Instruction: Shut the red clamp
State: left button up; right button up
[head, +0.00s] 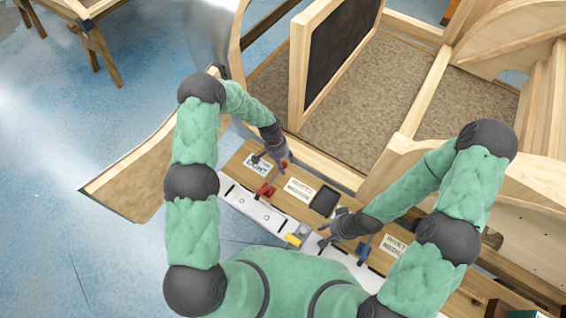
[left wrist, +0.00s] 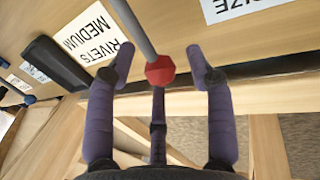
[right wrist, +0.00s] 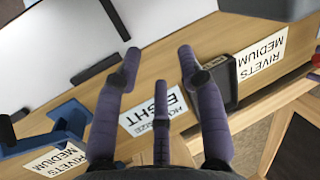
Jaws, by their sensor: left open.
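The red clamp (head: 265,190) sits on the wooden board near its left end in the head view. In the left wrist view its grey rod ends in a red knob (left wrist: 160,70). My left gripper (head: 288,163) is at the handle end of the clamp. In the left wrist view its fingers (left wrist: 197,68) are open, with the knob between them and gaps at the sides. My right gripper (head: 324,240) is over the board further right. In the right wrist view its fingers (right wrist: 159,55) are apart with nothing between them.
A blue clamp (head: 362,249) and a yellow piece (head: 292,240) are along the board. A black tray (head: 324,202) lies between paper labels. A wooden frame (head: 330,172) stands directly behind the board. Open blue floor (head: 100,230) is at the left.

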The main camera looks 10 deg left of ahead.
pick_arm(q)
jog(key=shift+c, duration=0.3)
grip_shut()
